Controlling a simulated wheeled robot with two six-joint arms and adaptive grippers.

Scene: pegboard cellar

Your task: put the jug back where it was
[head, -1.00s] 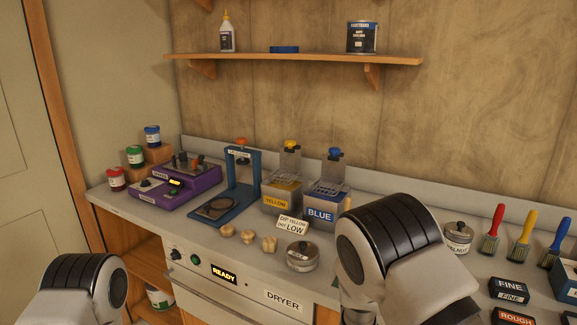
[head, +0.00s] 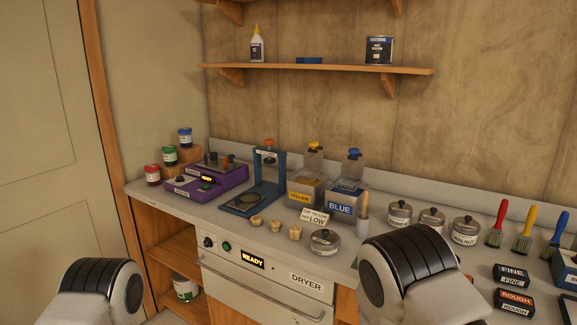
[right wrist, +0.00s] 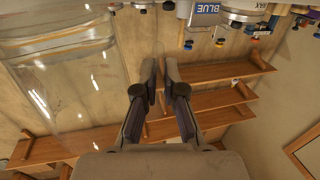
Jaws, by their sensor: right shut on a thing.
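In the right wrist view, a large clear vessel (right wrist: 65,85), which looks like the jug, fills the left side close to the camera. My right gripper (right wrist: 166,82) is there with its two fingers close together, shut on the jug. The part between the fingertips is too thin to make out. In the head view only my own arm links show at the bottom left and bottom right. The jug and both gripper tips are out of that view. My left gripper is not seen.
The counter holds a purple unit (head: 207,178), a blue press (head: 258,190), a YELLOW tank (head: 304,193), a BLUE tank (head: 342,208), wooden knobs (head: 275,226) and a lidded tin (head: 325,242). Lidded jars (head: 432,220), brushes (head: 527,230) and FINE blocks (head: 511,275) crowd the right. A shelf (head: 320,68) hangs above.

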